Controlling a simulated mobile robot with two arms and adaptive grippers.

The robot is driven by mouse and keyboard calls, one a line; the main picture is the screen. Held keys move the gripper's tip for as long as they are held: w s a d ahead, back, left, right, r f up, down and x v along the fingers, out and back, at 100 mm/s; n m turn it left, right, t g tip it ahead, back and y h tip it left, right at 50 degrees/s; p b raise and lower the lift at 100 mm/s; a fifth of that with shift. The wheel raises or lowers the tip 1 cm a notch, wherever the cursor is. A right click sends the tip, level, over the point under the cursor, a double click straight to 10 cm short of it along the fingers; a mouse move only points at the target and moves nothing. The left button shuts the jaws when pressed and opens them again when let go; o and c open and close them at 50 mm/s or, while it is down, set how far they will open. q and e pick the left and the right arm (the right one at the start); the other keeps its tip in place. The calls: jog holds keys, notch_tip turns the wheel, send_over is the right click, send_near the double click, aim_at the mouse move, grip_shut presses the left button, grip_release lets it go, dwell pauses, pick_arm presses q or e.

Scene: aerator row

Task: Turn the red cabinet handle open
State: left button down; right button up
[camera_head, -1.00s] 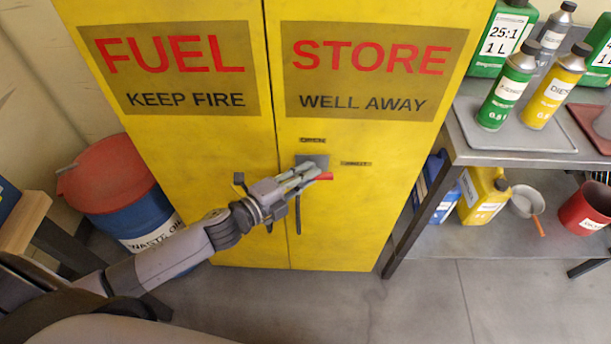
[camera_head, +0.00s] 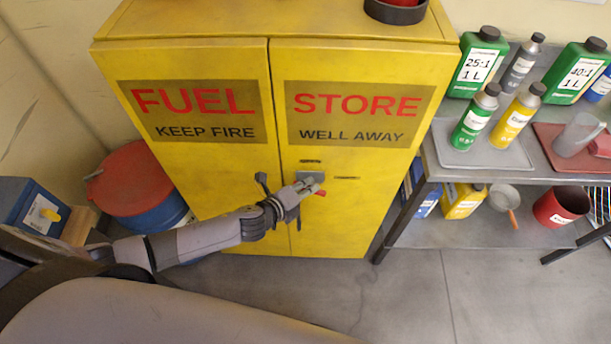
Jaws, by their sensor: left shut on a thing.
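The yellow fuel cabinet (camera_head: 225,165) stands ahead with both doors closed. Its red handle (camera_head: 321,193) sits on the right door, just below a grey plate (camera_head: 311,166); only its red tip shows past my fingers, pointing right and slightly down. My left gripper (camera_head: 308,187) is shut on the red handle, with the fingers covering most of it. A dark pull handle (camera_head: 261,182) on the left door is partly hidden by my left wrist. My right gripper is not in view.
A red-topped drum (camera_head: 130,180) stands left of the cabinet. The grey floor (camera_head: 400,290) in front is clear.

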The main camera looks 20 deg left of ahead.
pick_arm(q)
jog(key=shift+w+d+r+m+g+y+p, duration=0.15)
jog(key=shift+m+g+y+p, duration=0.5)
jog(key=shift+y+p, duration=0.95)
jog(key=shift+s+d+f+m+g+y+p, duration=0.15)
jog(key=shift+m+g+y+p, duration=0.25)
jog(key=shift+m+y+p, duration=1.1)
jog(key=shift+w+d+r+m+g+y+p, duration=0.15)
jog(key=shift+g+y+p, duration=0.7)
jog(key=shift+p, duration=1.4)
jog(key=shift+t+y, duration=0.3)
jog(key=shift+y, duration=0.05)
jog(key=c, duration=1.5)
grip_release()
jog(key=shift+c, duration=0.2)
jog(key=shift+d, duration=0.1)
